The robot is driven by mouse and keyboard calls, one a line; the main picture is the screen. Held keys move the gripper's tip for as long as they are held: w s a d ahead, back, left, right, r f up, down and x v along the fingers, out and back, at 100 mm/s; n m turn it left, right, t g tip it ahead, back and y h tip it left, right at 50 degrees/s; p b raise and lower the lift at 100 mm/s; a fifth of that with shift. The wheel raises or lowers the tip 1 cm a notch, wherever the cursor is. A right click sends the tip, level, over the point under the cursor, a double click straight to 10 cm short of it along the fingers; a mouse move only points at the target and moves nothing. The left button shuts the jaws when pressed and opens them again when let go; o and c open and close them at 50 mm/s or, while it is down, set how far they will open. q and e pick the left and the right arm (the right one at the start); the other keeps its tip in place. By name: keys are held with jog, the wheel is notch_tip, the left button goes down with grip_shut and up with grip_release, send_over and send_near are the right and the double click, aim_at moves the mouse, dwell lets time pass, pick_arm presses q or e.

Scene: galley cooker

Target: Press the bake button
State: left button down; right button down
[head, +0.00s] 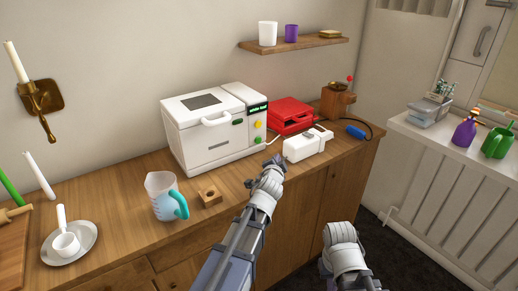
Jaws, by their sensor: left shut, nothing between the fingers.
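A white bread-maker-like machine (205,133) with a lid handle and dark window stands on the wooden counter against the wall. Its right front panel has a lit green display, a yellow button (258,124) and a green button (258,140) below it. Any labels are too small to read, so I cannot tell which one is bake. My left gripper (276,160) is shut and empty, in front of the panel, lower and to the right of the buttons, apart from them. Of my right arm only a link shows at the bottom; its gripper is not seen.
A white toaster-like appliance (308,144) is just right of my left gripper, with a red appliance (291,116) behind it. A measuring jug (162,197) and a small wooden block (209,197) stand in front of the machine. A cup on a saucer (84,250) is at the left.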

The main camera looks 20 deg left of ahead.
aim_at(259, 141)
pick_arm(q)
jog(key=shift+w+r, duration=0.1)
jog(key=shift+r, duration=0.05)
jog(key=shift+w+a, duration=0.9)
jog(key=shift+a, duration=0.3)
jog(key=shift+w+a, duration=0.95)
jog(key=shift+a, duration=0.2)
jog(key=shift+w+a, duration=0.9)
jog(key=shift+a, duration=0.3)
jog(key=shift+w+a, duration=0.25)
jog(key=shift+a, duration=0.05)
jog(key=shift+w+a, duration=0.25)
jog(key=shift+a, duration=0.1)
dwell(0.6)
jog(key=shift+s+d, duration=0.55)
jog(key=shift+d, duration=0.1)
dwell(0.3)
